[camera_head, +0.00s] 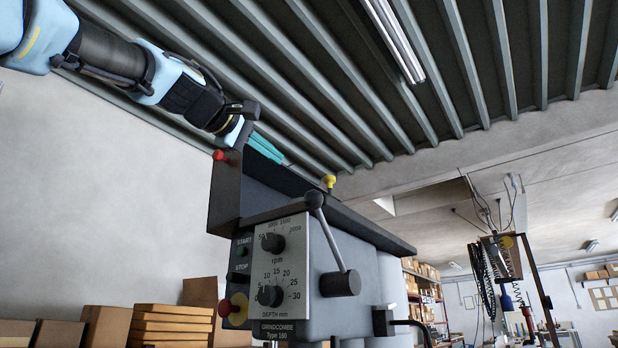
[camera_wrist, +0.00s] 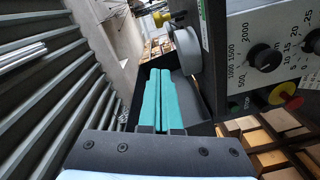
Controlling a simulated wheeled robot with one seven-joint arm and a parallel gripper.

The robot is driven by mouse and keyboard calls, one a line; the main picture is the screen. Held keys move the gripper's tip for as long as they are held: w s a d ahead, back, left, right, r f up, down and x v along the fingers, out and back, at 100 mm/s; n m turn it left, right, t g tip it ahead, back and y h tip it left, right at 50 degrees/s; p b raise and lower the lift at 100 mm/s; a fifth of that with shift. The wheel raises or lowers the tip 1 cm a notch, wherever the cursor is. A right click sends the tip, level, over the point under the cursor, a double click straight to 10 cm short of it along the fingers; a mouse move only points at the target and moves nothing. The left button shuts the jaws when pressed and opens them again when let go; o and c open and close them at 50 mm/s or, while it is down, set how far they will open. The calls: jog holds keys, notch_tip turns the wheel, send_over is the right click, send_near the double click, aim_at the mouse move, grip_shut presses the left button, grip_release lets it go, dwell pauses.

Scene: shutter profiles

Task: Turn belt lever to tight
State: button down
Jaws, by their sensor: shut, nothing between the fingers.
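The dark machine (camera_head: 318,270) carries a ball-ended lever (camera_head: 327,240) on a round hub at its front right. A red knob (camera_head: 220,155) stands at its upper left and a yellow knob (camera_head: 328,182) on its top edge; the yellow knob also shows in the wrist view (camera_wrist: 161,18). No label shows which one is the belt lever. My gripper (camera_head: 275,154) is at the machine's open top, behind its upper edge, between the red and yellow knobs. Its teal fingers lie together and empty in the wrist view (camera_wrist: 174,80). I see no contact; the edge partly hides them.
The dial panel (camera_head: 282,277) and START and STOP buttons face front, with a red-and-yellow stop button (camera_head: 235,309) below. Cardboard boxes (camera_head: 172,325) are stacked at lower left. The ribbed ceiling is overhead. Open space lies right of the machine, before a hanging-cable stand (camera_head: 505,270).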

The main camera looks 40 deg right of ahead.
jog(key=w+d+p, duration=0.1)
jog(key=d, duration=0.2)
jog(key=w+d+n+p, duration=0.1)
jog(key=d, duration=0.2)
jog(key=w+d+n+p, duration=0.1)
jog(key=d, duration=0.2)
jog(key=shift+w+d+f, duration=0.1)
jog(key=shift+w+d, duration=0.1)
jog(key=shift+w, duration=0.15)
jog(key=shift+s+d+f+p, duration=0.1)
jog(key=shift+s+d+p, duration=0.15)
jog(key=shift+s, duration=0.4)
jog(key=shift+s+d+f+p, duration=0.1)
jog(key=shift+s+d+p, duration=0.1)
jog(key=shift+s, duration=0.4)
jog(key=shift+s+d+f, duration=0.25)
jog(key=shift+s+d, duration=0.05)
jog(key=shift+s, duration=0.2)
